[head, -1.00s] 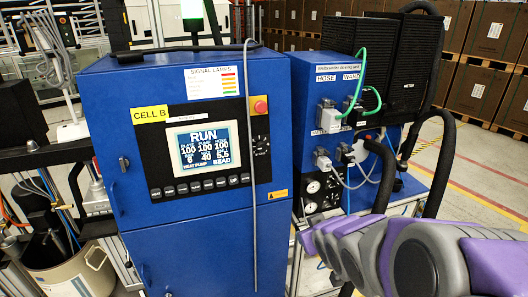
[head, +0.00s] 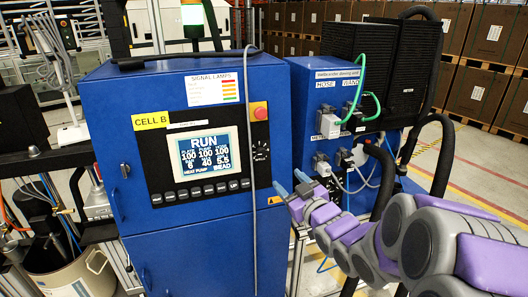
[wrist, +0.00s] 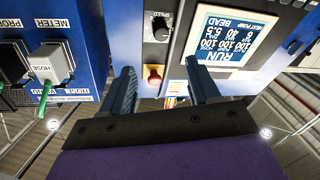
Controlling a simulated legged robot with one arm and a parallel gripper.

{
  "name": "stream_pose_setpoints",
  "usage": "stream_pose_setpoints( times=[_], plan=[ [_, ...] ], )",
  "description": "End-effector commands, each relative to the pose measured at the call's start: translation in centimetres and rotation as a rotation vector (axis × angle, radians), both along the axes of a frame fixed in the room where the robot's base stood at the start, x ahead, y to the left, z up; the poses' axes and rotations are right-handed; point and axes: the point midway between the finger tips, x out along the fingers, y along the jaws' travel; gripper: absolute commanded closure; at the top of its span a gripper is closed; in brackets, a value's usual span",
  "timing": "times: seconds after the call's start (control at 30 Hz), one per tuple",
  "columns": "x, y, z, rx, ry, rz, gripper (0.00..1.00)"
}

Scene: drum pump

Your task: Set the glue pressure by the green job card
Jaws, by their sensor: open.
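My gripper (head: 291,184) is open and empty, in front of the right edge of the blue cabinet (head: 190,240). In the wrist view my gripper (wrist: 160,66) shows two blue-grey fingers spread apart, touching nothing that I can see. The cabinet's display (head: 206,153) reads RUN, with 100s above and 6, 40 and 5.5 below. The blue melt unit (head: 318,75) stands to the right, with HOSE and WAND plugs. Its lower black panel is mostly hidden by my arm, so I cannot read any gauge. I cannot make out a green job card.
A red stop button (head: 260,111) and a black dial (head: 261,150) sit right of the display. A grey cable (head: 247,110) hangs down the cabinet front. Black hoses (head: 441,150) and green cables (head: 371,103) are at the right. A drum (head: 75,278) stands lower left.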

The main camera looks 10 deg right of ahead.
Motion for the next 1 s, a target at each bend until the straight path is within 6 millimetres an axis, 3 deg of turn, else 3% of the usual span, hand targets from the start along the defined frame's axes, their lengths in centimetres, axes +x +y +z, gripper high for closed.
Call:
stream_pose_setpoints(
  times=[0.23, 0.6, 1.0],
  plan=[
    [1.7, 0.7, 0.4, -0.004, 0.001, 0.004, 0.39],
    [8.2, 2.5, -0.1, -0.003, -0.005, 0.003, 0.39],
    [13.8, 4.0, 0.0, -0.005, -0.003, 0.002, 0.39]
  ],
)
